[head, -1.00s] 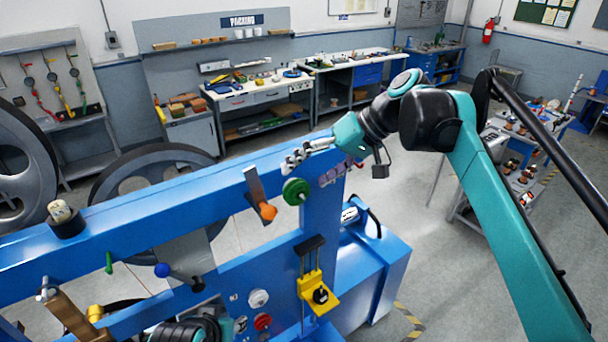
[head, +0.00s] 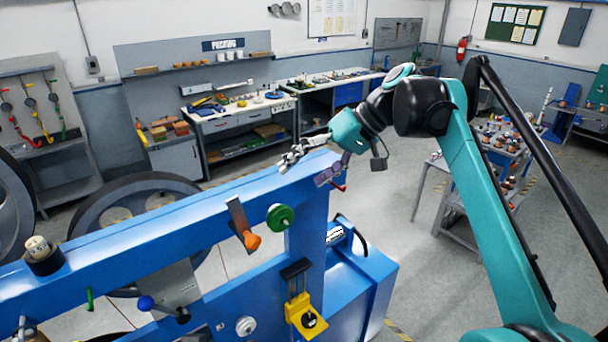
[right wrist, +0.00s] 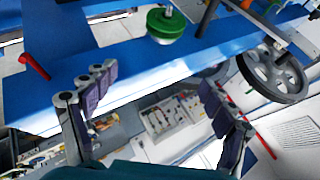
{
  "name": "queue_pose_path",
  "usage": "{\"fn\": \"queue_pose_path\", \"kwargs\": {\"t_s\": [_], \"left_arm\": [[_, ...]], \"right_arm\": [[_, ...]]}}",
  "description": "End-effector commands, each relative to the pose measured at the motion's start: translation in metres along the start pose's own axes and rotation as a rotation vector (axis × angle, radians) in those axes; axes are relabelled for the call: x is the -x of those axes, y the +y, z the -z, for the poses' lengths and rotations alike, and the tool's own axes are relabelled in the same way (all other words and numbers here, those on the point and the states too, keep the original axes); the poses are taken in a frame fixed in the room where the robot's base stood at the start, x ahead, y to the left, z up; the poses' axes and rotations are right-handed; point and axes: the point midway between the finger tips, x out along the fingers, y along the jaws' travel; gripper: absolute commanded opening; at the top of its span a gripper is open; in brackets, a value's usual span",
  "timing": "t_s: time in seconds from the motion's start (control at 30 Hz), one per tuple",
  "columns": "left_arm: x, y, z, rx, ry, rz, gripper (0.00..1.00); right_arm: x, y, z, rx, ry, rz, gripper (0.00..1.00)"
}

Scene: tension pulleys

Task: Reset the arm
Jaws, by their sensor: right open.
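My right gripper (head: 308,164) is open and empty above the right end of the blue machine's top beam (head: 190,210). Its two fingers with purple pads also show in the right wrist view (right wrist: 155,95), spread apart with the blue beam seen beyond them. A green round knob (head: 280,217) is on the beam's front, below and left of the gripper; it is also at the top of the right wrist view (right wrist: 165,25). A red lever (head: 338,186) shows just below the gripper. My left gripper is out of view.
A large grey wheel (head: 135,205) stands behind the beam. A cart with parts (head: 500,150) stands right; floor between is clear.

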Motion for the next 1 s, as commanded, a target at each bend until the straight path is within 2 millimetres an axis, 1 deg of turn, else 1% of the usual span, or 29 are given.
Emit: {"fn": "queue_pose_path", "kwargs": {"t_s": [0.4,0.47,0.57,0.67,0.77,0.8,0.87,0.9,0.97,1.0], "left_arm": [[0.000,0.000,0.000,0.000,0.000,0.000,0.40],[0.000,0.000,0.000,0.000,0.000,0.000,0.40],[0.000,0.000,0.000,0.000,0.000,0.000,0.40],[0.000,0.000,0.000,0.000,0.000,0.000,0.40],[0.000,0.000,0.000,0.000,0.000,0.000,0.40],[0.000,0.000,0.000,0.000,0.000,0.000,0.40],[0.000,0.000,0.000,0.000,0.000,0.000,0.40],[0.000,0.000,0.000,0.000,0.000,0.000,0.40],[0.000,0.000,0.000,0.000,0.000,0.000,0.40],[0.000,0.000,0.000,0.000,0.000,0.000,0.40]], "right_arm": [[0.000,0.000,-0.001,-0.001,0.000,-0.002,0.84],[-0.001,0.002,-0.004,-0.006,0.001,-0.013,0.84],[-0.004,0.009,-0.019,-0.026,0.008,-0.062,0.84],[-0.010,0.025,-0.046,-0.059,0.024,-0.148,0.84],[-0.019,0.046,-0.083,-0.096,0.049,-0.255,0.84],[-0.022,0.056,-0.099,-0.110,0.061,-0.297,0.84],[-0.028,0.069,-0.123,-0.127,0.082,-0.360,0.84],[-0.032,0.079,-0.140,-0.137,0.096,-0.401,0.84],[-0.038,0.093,-0.165,-0.150,0.120,-0.462,0.84],[-0.042,0.103,-0.182,-0.157,0.136,-0.501,0.84]]}}
